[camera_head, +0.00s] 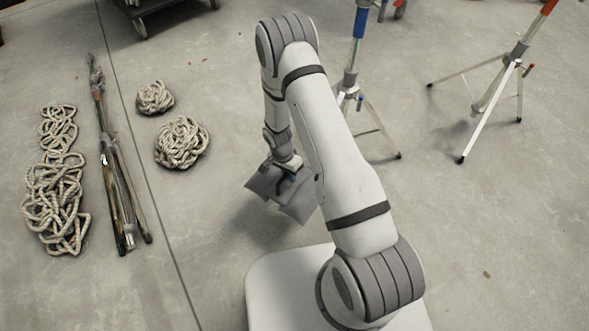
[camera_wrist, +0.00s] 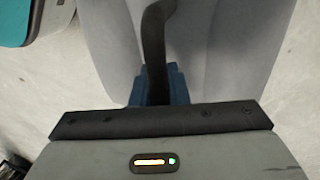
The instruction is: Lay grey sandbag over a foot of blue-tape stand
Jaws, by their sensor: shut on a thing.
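My gripper (camera_head: 289,170) is shut on the grey sandbag (camera_head: 299,208). The bag hangs from it above the floor, with a shadow on the concrete below and to the left. In the wrist view the sandbag (camera_wrist: 229,55) fills the middle, and its dark strap runs down between the blue fingertips of my gripper (camera_wrist: 158,85). The blue-tape stand (camera_head: 359,24) is upright at the back, right of my forearm, with blue tape high on its post. One foot (camera_head: 398,156) reaches toward the front right. My arm hides part of its left side.
A red-taped stand (camera_head: 517,52) stands at the right. Coiled ropes (camera_head: 181,142) and a folded stand (camera_head: 115,165) lie on the left. A wheeled cart (camera_head: 150,12) is at the top left. Floor between the ropes and the sandbag is clear.

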